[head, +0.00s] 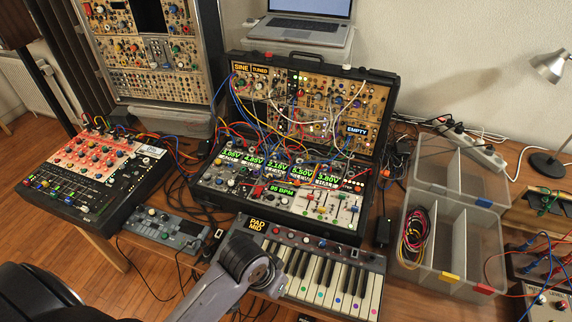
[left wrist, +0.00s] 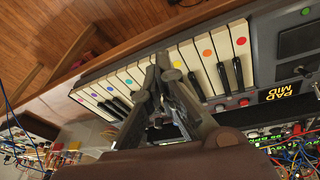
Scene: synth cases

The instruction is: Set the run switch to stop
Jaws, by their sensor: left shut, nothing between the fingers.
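The open synth case (head: 389,130) stands at the middle of the table, its lower panel full of knobs, sliders and green displays. A "95 BPM" display (head: 283,191) is on this lower panel, with a small red part (head: 258,190) to its left. I cannot make out which control is the run switch or how it is set. My left gripper (left wrist: 163,72) is shut and empty above the keyboard (left wrist: 205,65) in the left wrist view. In the head view my left arm reaches over the front left of the keyboard (head: 300,238); its fingertips are not clear there. My right gripper is not in view.
Patch cables hang across the case. A mixer (head: 92,165) and a small grey-blue device (head: 163,228) stand left. A clear divided box (head: 480,237) with cables stands right of the keyboard. A laptop (head: 300,25) and lamp (head: 549,66) are behind.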

